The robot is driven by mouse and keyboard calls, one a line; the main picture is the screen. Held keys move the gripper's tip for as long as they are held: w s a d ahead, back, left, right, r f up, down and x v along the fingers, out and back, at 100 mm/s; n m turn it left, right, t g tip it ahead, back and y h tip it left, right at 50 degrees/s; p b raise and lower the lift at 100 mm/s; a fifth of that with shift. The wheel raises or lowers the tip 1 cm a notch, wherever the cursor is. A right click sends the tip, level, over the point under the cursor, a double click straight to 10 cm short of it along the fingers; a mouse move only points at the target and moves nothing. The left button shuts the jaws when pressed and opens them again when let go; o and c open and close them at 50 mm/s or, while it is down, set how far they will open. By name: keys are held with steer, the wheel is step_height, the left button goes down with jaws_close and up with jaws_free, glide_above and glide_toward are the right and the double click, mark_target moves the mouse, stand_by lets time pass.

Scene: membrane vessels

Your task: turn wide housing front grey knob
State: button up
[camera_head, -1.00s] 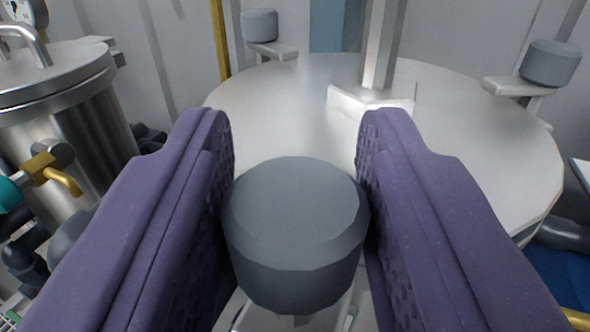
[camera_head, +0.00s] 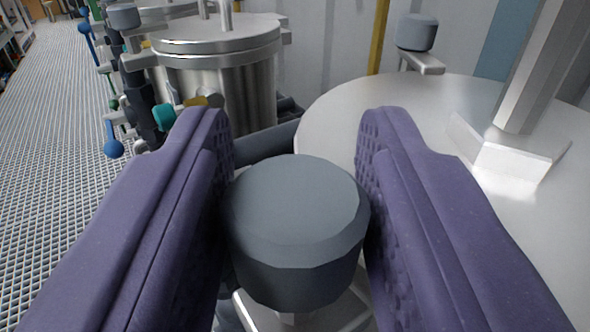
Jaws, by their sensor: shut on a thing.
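The front grey knob (camera_head: 295,225) is a dark grey, faceted cylinder at the lower middle of the view. My gripper (camera_head: 295,170) has its two purple padded fingers on either side of it and is shut on it. The knob sits on a pale metal bracket (camera_head: 345,310) at the near edge of the wide housing. The housing's round, pale metal lid (camera_head: 410,120) fills the right side. The knob's underside is mostly hidden.
A second grey knob (camera_head: 416,32) stands on a bracket at the lid's far edge. A hexagonal metal post (camera_head: 525,70) rises from the lid. A steel vessel (camera_head: 220,70) with a teal-handled valve (camera_head: 165,117) stands back left. Grated floor (camera_head: 50,150) lies open at left.

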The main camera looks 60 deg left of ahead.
mark_target(306, 266)
stand_by(0.4)
steer(key=o, duration=0.9)
steer(key=shift+o, duration=0.2)
steer(key=p+v, duration=0.2)
steer(key=v, duration=0.5)
steer(key=shift+w+p, duration=0.1)
steer(key=shift+p, duration=0.25)
steer(key=shift+s+d, duration=0.25)
steer(key=shift+d, duration=0.05)
